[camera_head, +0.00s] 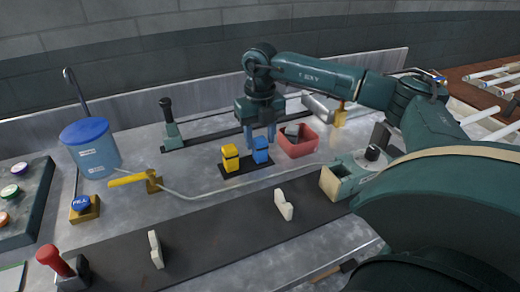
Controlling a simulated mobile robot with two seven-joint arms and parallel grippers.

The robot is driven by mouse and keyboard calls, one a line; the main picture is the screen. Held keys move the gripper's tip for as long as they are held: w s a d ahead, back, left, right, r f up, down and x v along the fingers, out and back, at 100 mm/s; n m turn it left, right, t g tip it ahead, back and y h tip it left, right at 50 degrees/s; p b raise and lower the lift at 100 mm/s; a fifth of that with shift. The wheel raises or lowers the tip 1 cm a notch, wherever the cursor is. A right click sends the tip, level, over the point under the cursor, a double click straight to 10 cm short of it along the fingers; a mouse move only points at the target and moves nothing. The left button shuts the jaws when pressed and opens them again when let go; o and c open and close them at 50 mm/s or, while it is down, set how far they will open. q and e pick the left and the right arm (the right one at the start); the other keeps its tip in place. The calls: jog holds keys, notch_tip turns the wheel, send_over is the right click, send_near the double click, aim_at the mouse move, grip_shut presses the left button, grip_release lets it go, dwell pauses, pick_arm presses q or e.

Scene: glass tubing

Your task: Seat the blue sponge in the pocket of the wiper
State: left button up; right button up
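The blue sponge (261,157), a small block, stands on a small dark tray (234,175) next to a similar yellow block. My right gripper (261,142) points down directly over the blue sponge. Its two fingers are apart, one on each side of the sponge's top; I cannot tell whether they touch it. A grey-green housing (347,178) with a black knob and an open pale recess on its left end looks like the wiper, though I cannot be sure. It sits at the right end of the dark strip, partly hidden by my arm. My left gripper is not in view.
A red bin (298,147) with a grey item stands just right of the tray. The yellow block (230,160) is close on the left. A bent rod (205,197) runs in front. White upright pieces (284,206) stand on the dark strip. A blue-lidded bucket (91,150) is left.

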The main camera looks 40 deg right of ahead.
jog(key=c, duration=0.8)
jog(key=shift+o, duration=0.2)
